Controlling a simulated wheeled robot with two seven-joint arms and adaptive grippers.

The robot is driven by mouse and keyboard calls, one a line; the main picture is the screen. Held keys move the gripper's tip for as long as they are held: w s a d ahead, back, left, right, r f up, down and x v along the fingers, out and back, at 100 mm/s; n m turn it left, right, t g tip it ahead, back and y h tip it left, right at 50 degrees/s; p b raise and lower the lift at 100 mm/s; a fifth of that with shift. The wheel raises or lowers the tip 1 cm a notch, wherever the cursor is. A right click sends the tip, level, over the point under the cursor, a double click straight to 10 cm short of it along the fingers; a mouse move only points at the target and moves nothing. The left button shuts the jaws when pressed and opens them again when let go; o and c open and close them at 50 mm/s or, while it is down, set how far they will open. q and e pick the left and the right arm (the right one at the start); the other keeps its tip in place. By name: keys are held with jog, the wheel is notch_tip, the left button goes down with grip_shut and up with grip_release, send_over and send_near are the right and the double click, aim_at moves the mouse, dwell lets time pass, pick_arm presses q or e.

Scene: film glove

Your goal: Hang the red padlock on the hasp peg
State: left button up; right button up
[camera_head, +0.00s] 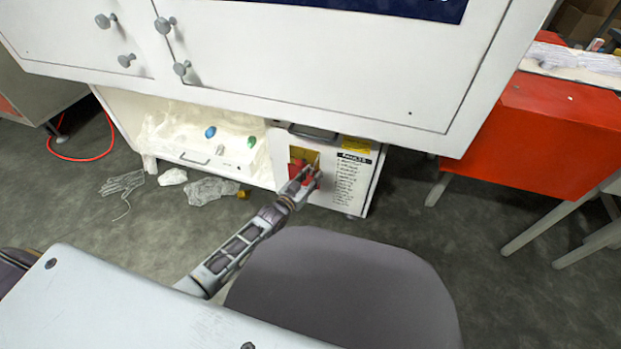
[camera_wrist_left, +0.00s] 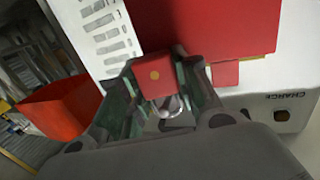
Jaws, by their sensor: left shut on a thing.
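My left gripper (camera_head: 307,178) reaches the front of a low white cabinet unit (camera_head: 346,190) in the head view. In the left wrist view its two fingers are closed on the sides of the red padlock (camera_wrist_left: 154,66), a small red block with a yellow dot. A silver curved part, probably its shackle (camera_wrist_left: 168,106), shows between the fingers. Behind the padlock is a larger red panel (camera_wrist_left: 228,32) on the white front. Red and yellow patches show beside the gripper in the head view. I cannot make out the hasp peg. My right gripper is not in view.
A printed list (camera_head: 352,178) is on the unit's front, right of the gripper. A large white cabinet (camera_head: 330,60) overhangs above. An open white drawer (camera_head: 215,165) with small coloured items is at left. A red cabinet (camera_head: 545,115) stands at right.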

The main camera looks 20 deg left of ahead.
pick_arm(q)
jog(key=shift+w+a, duration=0.1)
jog(key=shift+w, duration=0.15)
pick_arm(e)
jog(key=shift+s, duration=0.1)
pick_arm(q)
jog(key=shift+w, duration=0.1)
grip_shut()
jog(key=shift+w+f, duration=0.1)
jog(key=shift+f, duration=0.05)
jog(key=shift+d+f, duration=0.1)
jog(key=shift+d, duration=0.2)
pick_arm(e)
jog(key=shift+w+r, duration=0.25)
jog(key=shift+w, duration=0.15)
pick_arm(q)
jog(key=o, duration=0.8)
grip_release()
jog(key=o, duration=0.6)
jog(key=shift+w+d+f, duration=0.15)
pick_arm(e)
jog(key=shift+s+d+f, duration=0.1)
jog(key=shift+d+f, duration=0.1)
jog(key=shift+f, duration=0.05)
pick_arm(q)
jog(key=shift+a+f, duration=0.1)
jog(key=shift+a, duration=0.2)
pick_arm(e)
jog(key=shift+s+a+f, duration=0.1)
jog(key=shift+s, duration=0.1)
